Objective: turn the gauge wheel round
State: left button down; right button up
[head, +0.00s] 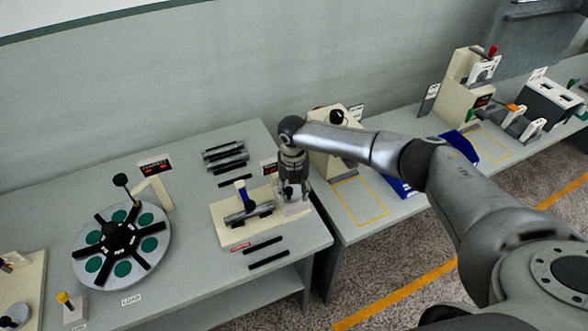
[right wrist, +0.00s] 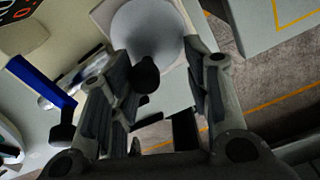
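The gauge wheel shows in the right wrist view as a pale grey round disc (right wrist: 140,28) with a black knob (right wrist: 145,75). It sits on a white plate at the right end of the beige gauge base (head: 232,233). In the head view my gripper mostly hides the wheel. My right gripper (head: 292,192) points down over it. In the right wrist view its fingers (right wrist: 158,72) stand apart, with the knob between them, nearer the left finger. Contact cannot be told. A blue-handled lever (head: 241,190) and a metal spindle (head: 248,214) are on the base. My left gripper is not in view.
A turntable (head: 80,262) with green pads stands at the left. Metal spindles (head: 225,155) lie behind the gauge base, and black bars (head: 268,260) lie in front. A beige station (head: 335,165) and a blue bin (head: 460,146) are near my right arm.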

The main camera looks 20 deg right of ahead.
aim_at(294, 197)
jog(key=shift+d+n, duration=0.2)
jog(key=shift+n, duration=0.4)
notch_tip(294, 197, up, 9)
jog(key=b, duration=0.2)
jog(key=shift+f+b, duration=0.2)
jog(key=shift+b, duration=0.15)
jog(key=shift+a, duration=0.1)
